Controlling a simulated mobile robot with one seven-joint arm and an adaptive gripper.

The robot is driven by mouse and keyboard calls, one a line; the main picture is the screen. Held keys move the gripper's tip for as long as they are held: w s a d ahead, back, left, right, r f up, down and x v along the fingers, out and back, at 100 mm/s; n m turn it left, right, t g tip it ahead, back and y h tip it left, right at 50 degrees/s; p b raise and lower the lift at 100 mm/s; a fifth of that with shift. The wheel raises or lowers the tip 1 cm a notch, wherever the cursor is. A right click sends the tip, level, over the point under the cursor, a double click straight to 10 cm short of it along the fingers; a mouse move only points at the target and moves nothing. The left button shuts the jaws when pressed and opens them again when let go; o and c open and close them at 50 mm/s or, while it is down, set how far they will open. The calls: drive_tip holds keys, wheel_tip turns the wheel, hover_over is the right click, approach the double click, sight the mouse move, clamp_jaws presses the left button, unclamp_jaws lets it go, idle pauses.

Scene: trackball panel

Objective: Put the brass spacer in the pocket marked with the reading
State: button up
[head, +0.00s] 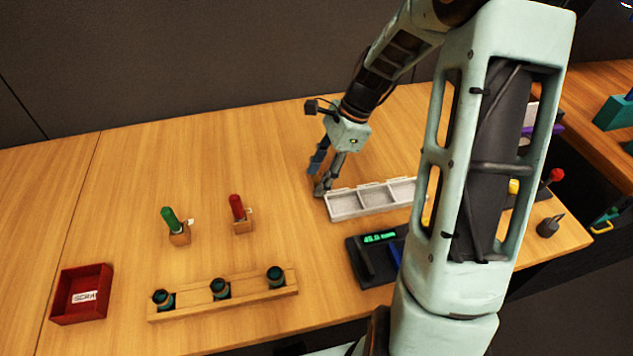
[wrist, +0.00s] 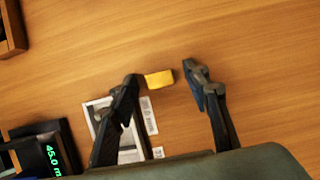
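The brass spacer (wrist: 159,78), a short yellow block, lies between the fingertips of my gripper (wrist: 163,75) in the wrist view. It is close to the left finger, with a gap to the right finger; my gripper is open. In the head view my gripper (head: 318,181) points down by the left end of the pale pocket tray (head: 327,205), and I cannot make out the spacer there. The tray's end and its small labels (wrist: 150,115) show partly behind the left finger. The gauge (head: 360,263) has a green display (head: 379,237) reading 45.0 mm.
A green-handled tool (head: 170,219) and a red-handled tool (head: 237,207) stand left of the gauge. A wooden rack (head: 193,305) holds several dark cylinders. A red scrap bin (head: 68,310) is at far left. My arm hides the tray's right end. The back left table is clear.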

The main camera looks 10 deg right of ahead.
clamp_jaws()
drive_tip(key=shift+r, duration=0.1)
